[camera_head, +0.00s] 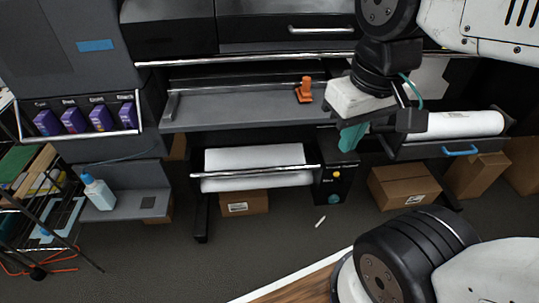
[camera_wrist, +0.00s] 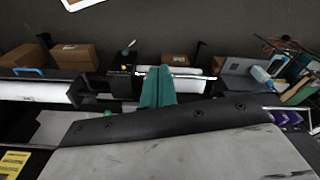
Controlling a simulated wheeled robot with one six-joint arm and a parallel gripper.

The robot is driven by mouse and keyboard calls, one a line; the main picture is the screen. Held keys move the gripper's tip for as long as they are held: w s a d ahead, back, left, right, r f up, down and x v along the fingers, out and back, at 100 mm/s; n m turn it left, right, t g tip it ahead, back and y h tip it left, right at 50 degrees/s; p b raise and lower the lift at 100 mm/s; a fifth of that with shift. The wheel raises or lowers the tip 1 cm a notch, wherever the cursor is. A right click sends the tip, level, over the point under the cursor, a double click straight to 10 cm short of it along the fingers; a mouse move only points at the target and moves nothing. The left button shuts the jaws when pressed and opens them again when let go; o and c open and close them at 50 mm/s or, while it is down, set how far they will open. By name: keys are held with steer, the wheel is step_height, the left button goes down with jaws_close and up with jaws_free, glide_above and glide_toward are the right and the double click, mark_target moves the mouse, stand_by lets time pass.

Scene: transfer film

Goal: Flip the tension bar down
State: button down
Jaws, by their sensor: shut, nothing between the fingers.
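The tension bar (camera_head: 240,172) looks to be the thin silver bar running left to right across the front of a white film roll (camera_head: 255,157) under the printer. In the wrist view a bright bar (camera_wrist: 190,75) shows just beyond my fingertips, and I cannot tell whether they touch it. My gripper (camera_head: 348,146), with teal fingers, is above and right of the bar's right end in the head view. It is shut and empty. The fingers also show in the wrist view (camera_wrist: 158,72).
A black control box (camera_head: 338,178) with a yellow and a blue-green button stands at the bar's right end. An orange lever (camera_head: 304,91) stands on the grey printer bed (camera_head: 240,113). Another white roll (camera_head: 460,124) is at right. Cardboard boxes (camera_head: 403,188) stand on the floor. Open floor lies in front.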

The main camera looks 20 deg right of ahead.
steer(key=w+a+f+t+y, duration=0.1)
steer(key=w+a+f, duration=0.1)
steer(key=w+f, duration=0.45)
steer(key=w+a+f+m+t, duration=0.1)
steer(key=w+a+f, duration=0.2)
steer(key=w, duration=0.6)
steer(key=w+a+f+t+y, duration=0.15)
steer(key=w+f, duration=0.25)
steer(key=w, duration=0.4)
steer(key=w+d+f+m+h, duration=0.1)
steer(key=w+f, duration=0.2)
steer(key=f, duration=0.3)
steer(key=w+d+f+t+h, duration=0.1)
steer(key=w+f+h, duration=0.1)
steer(key=f, duration=0.4)
steer(key=w+d+f+m+h, duration=0.1)
steer(key=w+f, duration=0.4)
steer(key=f, duration=0.1)
steer(key=shift+d+f+m+t+h, duration=0.2)
steer(key=shift+f+m+t+h, duration=0.1)
steer(key=shift+t+h, duration=0.05)
